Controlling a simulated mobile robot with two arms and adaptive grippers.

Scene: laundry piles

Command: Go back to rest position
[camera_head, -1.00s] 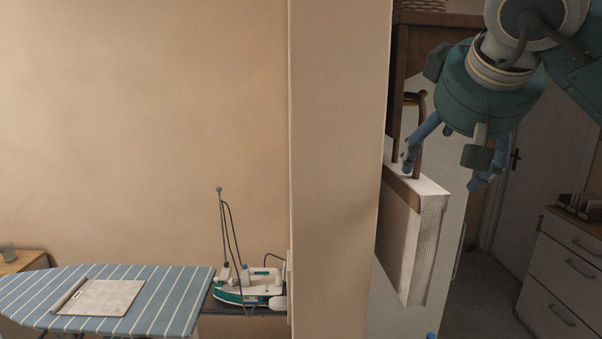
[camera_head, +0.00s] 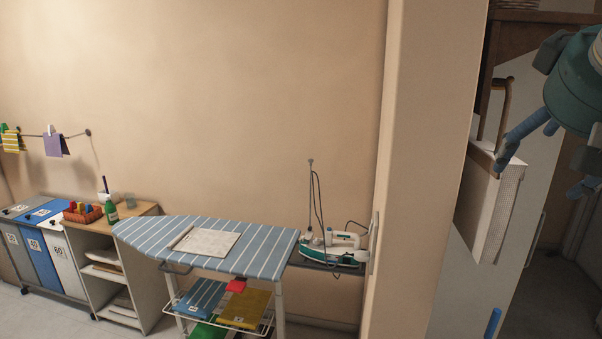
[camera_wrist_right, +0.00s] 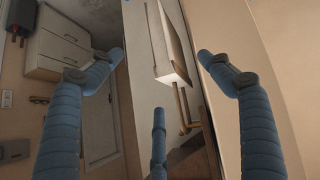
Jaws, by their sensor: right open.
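My right gripper (camera_head: 545,165) is at the right edge of the head view, partly cut off by the frame. Its blue fingers are spread and hold nothing. In the right wrist view the fingers of the gripper (camera_wrist_right: 160,95) stand wide apart with empty space between them. A white box-like panel (camera_head: 497,205) hangs beyond the fingers, and it also shows in the right wrist view (camera_wrist_right: 172,45). My left gripper is in neither view.
A beige wall edge (camera_head: 420,170) stands between my right arm and the ironing board (camera_head: 270,250). A steam iron (camera_head: 335,250) sits at the board's right end. Laundry bins (camera_head: 40,250) and a wooden-topped shelf (camera_head: 140,215) stand left. A white drawer unit (camera_wrist_right: 58,48) shows in the wrist view.

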